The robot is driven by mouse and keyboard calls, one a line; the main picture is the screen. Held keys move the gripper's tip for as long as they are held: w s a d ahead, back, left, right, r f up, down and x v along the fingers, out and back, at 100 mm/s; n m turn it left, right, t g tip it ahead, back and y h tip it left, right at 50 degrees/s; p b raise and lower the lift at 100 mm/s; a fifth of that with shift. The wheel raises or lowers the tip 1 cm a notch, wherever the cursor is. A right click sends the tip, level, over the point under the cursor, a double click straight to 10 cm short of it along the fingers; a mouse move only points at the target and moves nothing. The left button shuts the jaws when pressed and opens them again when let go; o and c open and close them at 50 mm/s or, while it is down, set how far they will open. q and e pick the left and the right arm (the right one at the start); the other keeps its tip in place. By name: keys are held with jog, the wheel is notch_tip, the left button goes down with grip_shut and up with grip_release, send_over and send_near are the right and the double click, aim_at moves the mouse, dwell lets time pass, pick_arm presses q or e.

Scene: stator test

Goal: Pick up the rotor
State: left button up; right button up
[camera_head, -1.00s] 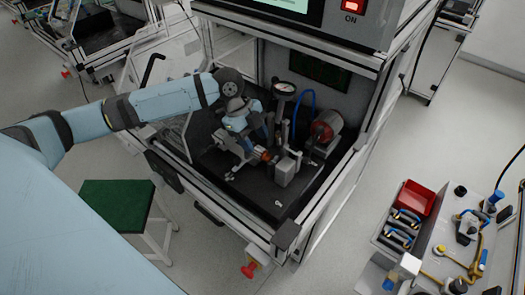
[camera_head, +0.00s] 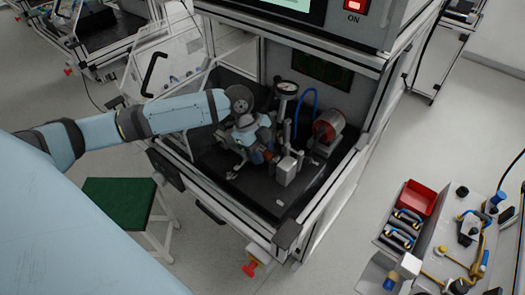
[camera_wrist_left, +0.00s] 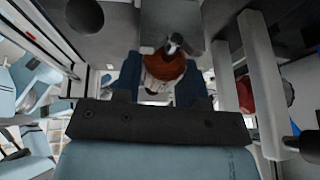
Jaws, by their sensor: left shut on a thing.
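The rotor, with a copper-brown winding and a grey shaft, sits between the two dark blue fingers of my left gripper in the left wrist view (camera_wrist_left: 165,66). My left gripper (camera_head: 262,151) is shut on it, inside the open test cabinet, low over the black base plate. In the head view the rotor shows only as a small orange-brown patch at the fingertips (camera_head: 257,157), mostly hidden by the gripper. I cannot tell whether it still touches its support. My right gripper is in neither view.
A dial gauge (camera_head: 287,89) on a post and a grey block (camera_head: 285,172) stand close right of the gripper. A red-ended cylinder (camera_head: 328,125) lies behind them. The cabinet frame surrounds this space. A green-topped stool (camera_head: 117,203) stands outside at left.

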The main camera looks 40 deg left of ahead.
aim_at(267, 151)
pick_arm(q)
jog(key=shift+r, duration=0.15)
notch_tip(267, 151, up, 4)
jog(key=shift+f, duration=0.25)
jog(key=s+a+b, duration=0.1)
jog(key=s, duration=1.7)
jog(key=shift+a, duration=0.2)
jog(key=shift+f, duration=0.1)
notch_tip(267, 151, up, 5)
jog(key=p, duration=0.5)
jog(key=shift+p, duration=0.4)
